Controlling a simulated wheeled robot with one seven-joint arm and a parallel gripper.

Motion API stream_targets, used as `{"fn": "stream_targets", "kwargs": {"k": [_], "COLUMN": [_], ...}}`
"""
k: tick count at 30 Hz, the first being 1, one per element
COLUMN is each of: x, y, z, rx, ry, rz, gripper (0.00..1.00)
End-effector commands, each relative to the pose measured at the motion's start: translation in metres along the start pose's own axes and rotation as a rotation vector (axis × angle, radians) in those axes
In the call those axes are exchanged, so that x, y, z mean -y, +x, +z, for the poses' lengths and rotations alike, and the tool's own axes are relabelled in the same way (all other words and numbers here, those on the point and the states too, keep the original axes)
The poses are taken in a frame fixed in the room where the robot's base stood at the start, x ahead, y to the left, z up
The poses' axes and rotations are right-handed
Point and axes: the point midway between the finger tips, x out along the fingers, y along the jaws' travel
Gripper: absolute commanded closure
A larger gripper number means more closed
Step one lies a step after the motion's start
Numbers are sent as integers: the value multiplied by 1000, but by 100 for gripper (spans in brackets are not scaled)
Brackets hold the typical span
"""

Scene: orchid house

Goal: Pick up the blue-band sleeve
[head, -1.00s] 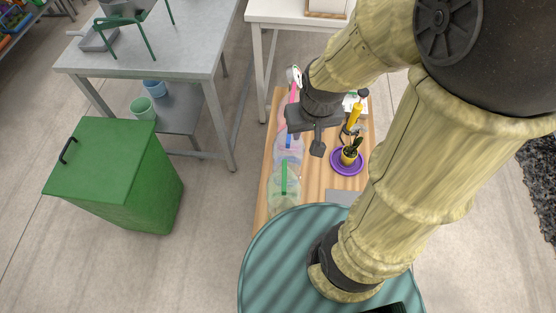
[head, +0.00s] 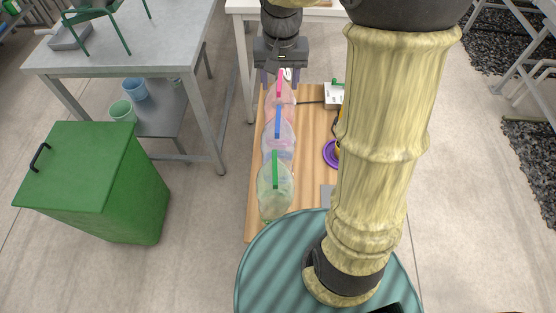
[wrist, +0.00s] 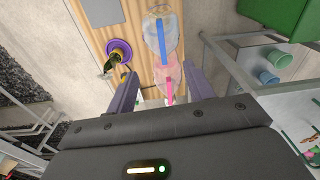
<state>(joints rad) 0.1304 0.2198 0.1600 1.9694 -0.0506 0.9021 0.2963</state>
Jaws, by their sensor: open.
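The blue-band sleeve (head: 278,123) is a clear sleeve with an upright blue strip. It stands on the wooden bench (head: 314,122) between the pink-band sleeve (head: 280,88) and the green-band sleeve (head: 275,172). In the wrist view the blue-band sleeve (wrist: 161,42) lies beyond my fingertips, at the top. My gripper (head: 280,76) is open at the far end of the row, close to the pink-band sleeve. In the wrist view the pink-band sleeve (wrist: 169,82) appears between the fingers of my gripper (wrist: 164,88); contact cannot be told.
A purple saucer (head: 330,154) with a potted plant is right of the row, partly hidden by my arm. A white box (head: 333,96) stands at the bench's far right.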

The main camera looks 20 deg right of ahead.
Motion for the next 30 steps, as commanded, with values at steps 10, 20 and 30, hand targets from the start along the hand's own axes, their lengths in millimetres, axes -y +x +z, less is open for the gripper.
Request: {"fn": "stream_targets", "kwargs": {"k": [10, 20, 30], "x": [4, 4, 3], "y": [4, 11, 68], "z": [-29, -29, -25], "rx": [54, 54, 58], "ry": [88, 87, 87], "rz": [12, 12, 13], "gripper": [48, 48, 48]}}
